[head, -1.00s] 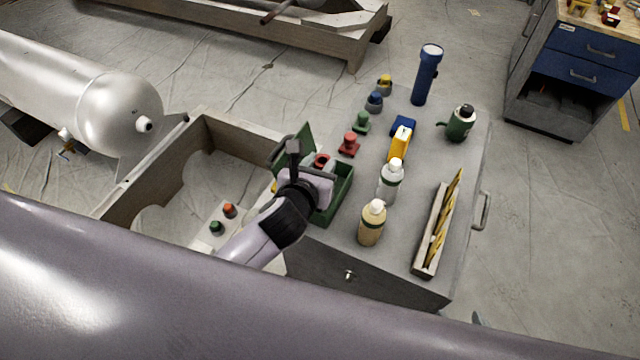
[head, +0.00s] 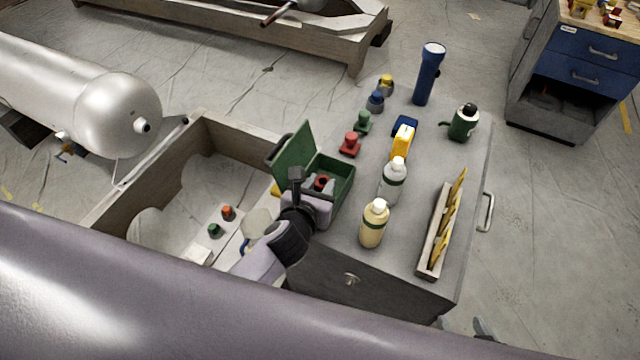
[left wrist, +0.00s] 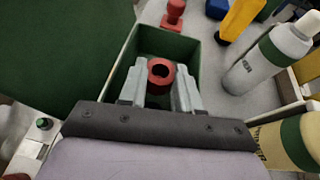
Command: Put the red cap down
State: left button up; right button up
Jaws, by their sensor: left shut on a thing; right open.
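The red cap (head: 321,182), a small ring with a dark hole, is between the fingers of my left gripper (head: 319,185). In the left wrist view the cap (left wrist: 160,76) sits between the two grey fingertips, inside the outline of the open green box (left wrist: 207,52). The green box (head: 343,183) stands on the grey cabinet top with its lid (head: 296,153) raised. I cannot tell whether the cap touches the box floor. Only what look like the fingertips of my right gripper (head: 463,326) show at the bottom edge, apart and empty.
A red stamp-like piece (head: 350,145) stands behind the box, with green, blue and yellow-topped ones beyond. A white bottle (head: 393,184) and a cream bottle (head: 373,226) stand close on the right.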

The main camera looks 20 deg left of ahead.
pick_arm(q)
jog(key=shift+f, duration=0.35)
pick_arm(e)
jog(key=shift+f, duration=0.2)
pick_arm(q)
jog(key=shift+s, duration=0.1)
jog(key=o, duration=0.8)
jog(key=shift+f, duration=0.15)
jog(key=shift+c, duration=0.2)
